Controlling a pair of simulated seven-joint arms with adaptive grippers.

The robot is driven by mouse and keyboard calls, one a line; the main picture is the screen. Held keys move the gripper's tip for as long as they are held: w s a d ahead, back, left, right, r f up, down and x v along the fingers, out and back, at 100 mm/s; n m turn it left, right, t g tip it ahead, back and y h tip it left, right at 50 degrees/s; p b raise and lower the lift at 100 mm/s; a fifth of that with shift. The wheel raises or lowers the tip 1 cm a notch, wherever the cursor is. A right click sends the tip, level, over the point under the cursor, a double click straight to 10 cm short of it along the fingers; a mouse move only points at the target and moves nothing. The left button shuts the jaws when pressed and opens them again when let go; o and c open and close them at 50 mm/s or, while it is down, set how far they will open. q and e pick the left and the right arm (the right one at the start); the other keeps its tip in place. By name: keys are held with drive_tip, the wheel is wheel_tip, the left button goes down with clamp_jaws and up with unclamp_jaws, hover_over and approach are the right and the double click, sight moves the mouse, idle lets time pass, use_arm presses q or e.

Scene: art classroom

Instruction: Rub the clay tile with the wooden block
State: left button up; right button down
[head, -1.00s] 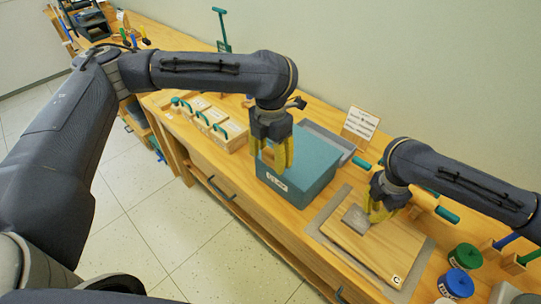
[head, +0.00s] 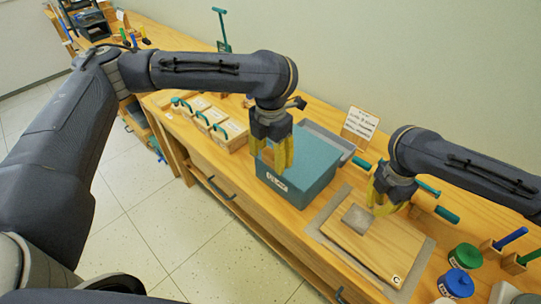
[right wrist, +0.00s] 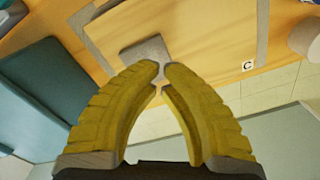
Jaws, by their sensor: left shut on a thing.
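The clay tile looks to be the small grey square (head: 357,217) lying flat on a tan board marked C (head: 372,249). It also shows in the right wrist view (right wrist: 146,50), just beyond the fingertips. My right gripper (head: 381,203) is over the board's back edge, beside the tile. Its yellow fingertips (right wrist: 161,69) have a narrow gap with nothing visible between them. My left gripper (head: 278,156) is over the teal box and shut on a small tan thing, apparently the wooden block, mostly hidden by the fingers.
The teal box (head: 310,180) stands left of the board. A grey mat (head: 421,265) lies under the board. Teal-handled tools (head: 447,214) lie behind my right gripper. Green (head: 464,256) and blue-lidded jars (head: 456,283) stand at the right. A sign (head: 360,126) stands at the back.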

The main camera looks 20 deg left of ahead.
wheel_tip(320, 180, up, 11)
drive_tip(key=shift+f, duration=0.15)
idle(0.4)
